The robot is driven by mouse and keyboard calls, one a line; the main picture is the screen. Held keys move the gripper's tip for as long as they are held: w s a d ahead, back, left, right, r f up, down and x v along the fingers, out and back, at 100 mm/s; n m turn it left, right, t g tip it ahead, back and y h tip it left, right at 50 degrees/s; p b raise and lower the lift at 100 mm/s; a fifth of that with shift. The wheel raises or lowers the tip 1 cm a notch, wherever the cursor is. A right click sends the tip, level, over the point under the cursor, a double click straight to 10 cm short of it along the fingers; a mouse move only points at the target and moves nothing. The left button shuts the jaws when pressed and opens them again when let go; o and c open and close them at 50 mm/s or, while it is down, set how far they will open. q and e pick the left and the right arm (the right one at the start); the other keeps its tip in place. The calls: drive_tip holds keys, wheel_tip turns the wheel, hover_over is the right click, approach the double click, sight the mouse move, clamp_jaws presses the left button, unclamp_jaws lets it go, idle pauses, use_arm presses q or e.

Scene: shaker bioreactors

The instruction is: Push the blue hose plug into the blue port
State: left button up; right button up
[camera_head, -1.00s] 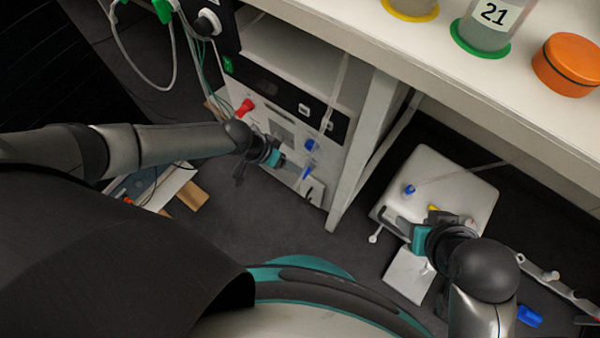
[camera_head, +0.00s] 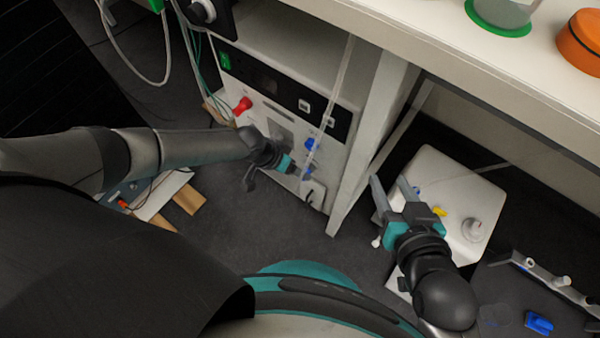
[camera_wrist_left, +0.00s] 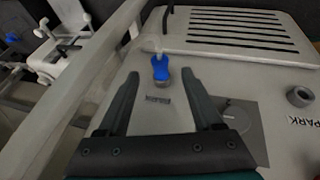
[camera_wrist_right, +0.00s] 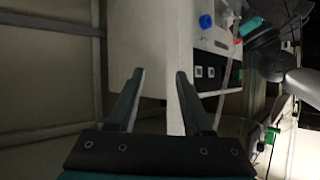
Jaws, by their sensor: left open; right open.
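Two blue parts show on the white device's front panel in the head view: an upper one (camera_head: 309,144) and a lower one (camera_head: 307,172) near the clear hose. I cannot tell from this view which is plug or port. My left gripper (camera_head: 294,167) is open beside the lower one. In the left wrist view, a blue hose plug (camera_wrist_left: 160,68) stands over a grey fitting, just ahead of and between the open fingertips; whether it is seated is unclear. My right gripper (camera_head: 389,181) is open and empty, left of the white box's top.
The bench (camera_head: 450,60) and its white leg (camera_head: 370,150) stand between the device and the white box (camera_head: 455,175). A red fitting (camera_head: 243,105) sits on the panel. A blue clip (camera_head: 538,322) lies at bottom right. Floor in the middle is clear.

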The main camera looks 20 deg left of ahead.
use_arm(q)
drive_tip(key=b+x, duration=0.2)
drive_tip(key=x, duration=0.1)
use_arm(e)
drive_tip(key=a+t, duration=0.1)
drive_tip(key=a+r+t+y, duration=0.1)
drive_tip(key=r+t+y, duration=0.1)
drive_tip(key=shift+s+a+t, duration=0.25)
drive_tip(key=shift+a+t, duration=0.15)
use_arm(q)
drive_tip(key=shift+d+f, duration=0.1)
drive_tip(key=shift+f, duration=0.1)
use_arm(e)
drive_tip(key=shift+s+a+r+m+t, duration=0.15)
drive_tip(key=shift+s+r+m+t, duration=0.1)
drive_tip(key=shift+r+m+t, duration=0.2)
use_arm(q)
clamp_jaws()
drive_tip(key=shift+s, duration=0.15)
use_arm(e)
drive_tip(key=shift+r, duration=0.1)
use_arm(q)
drive_tip(key=shift+s+a, duration=0.25)
drive_tip(key=shift+s, duration=0.1)
use_arm(e)
drive_tip(key=shift+r, duration=0.25)
